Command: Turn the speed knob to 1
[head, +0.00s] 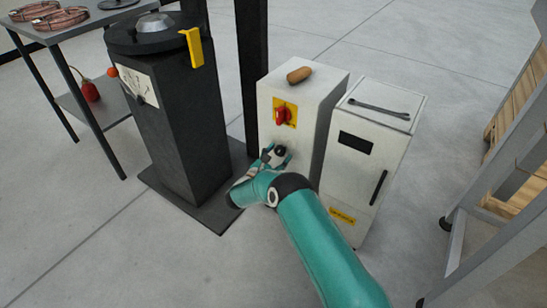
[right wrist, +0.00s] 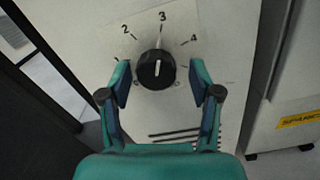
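The speed knob (right wrist: 154,72) is a round black dial on the front of the light grey control box (head: 306,78). Its white pointer line points up at the 3. The numerals 2, 3 and 4 show around it; a 1 is not visible. My right gripper (right wrist: 158,88) is open, with one teal finger on each side of the knob and gaps between. In the head view, my right gripper (head: 275,157) is at the box front, around the small dark knob (head: 280,151). My left gripper is not in view.
A red switch on a yellow plate (head: 284,113) sits above the knob. A wooden-looking piece (head: 299,75) lies on the box. A white cabinet (head: 365,150) stands right. A dark machine (head: 184,130) stands left, close to my right gripper.

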